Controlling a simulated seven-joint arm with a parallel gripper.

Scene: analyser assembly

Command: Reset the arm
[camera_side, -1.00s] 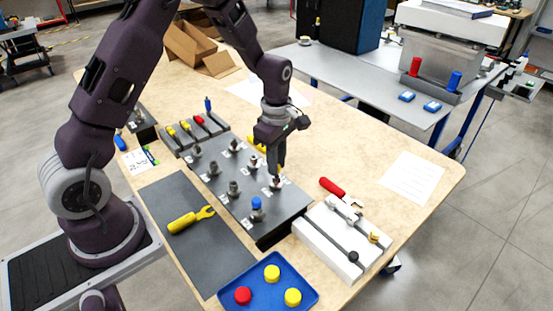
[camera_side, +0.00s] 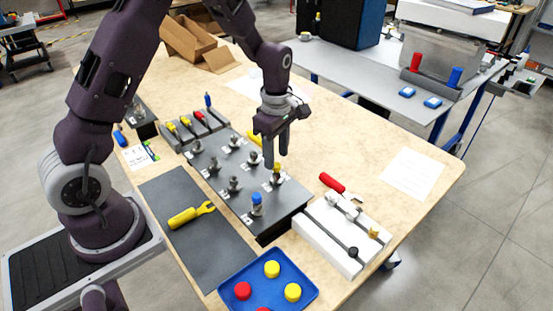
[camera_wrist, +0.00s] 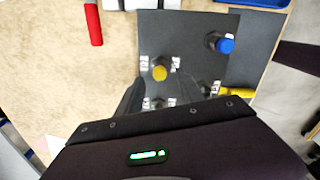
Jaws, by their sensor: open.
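My gripper (camera_side: 276,160) is open and empty, pointing down just above a fitting with a yellow cap (camera_side: 277,168) on the dark fixture plate (camera_side: 238,203). In the wrist view the yellow cap (camera_wrist: 159,73) lies between and slightly beyond the two spread fingers (camera_wrist: 158,90), with no visible contact. A fitting with a blue cap (camera_side: 257,198) stands nearer the plate's front corner, and it also shows in the wrist view (camera_wrist: 225,44). Several bare metal fittings stand on the rest of the plate.
A blue tray (camera_side: 252,298) with red and yellow caps is at the front. A white block with tools (camera_side: 323,246) and a red-handled tool (camera_side: 332,183) lie to the right. The table's right side is mostly clear.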

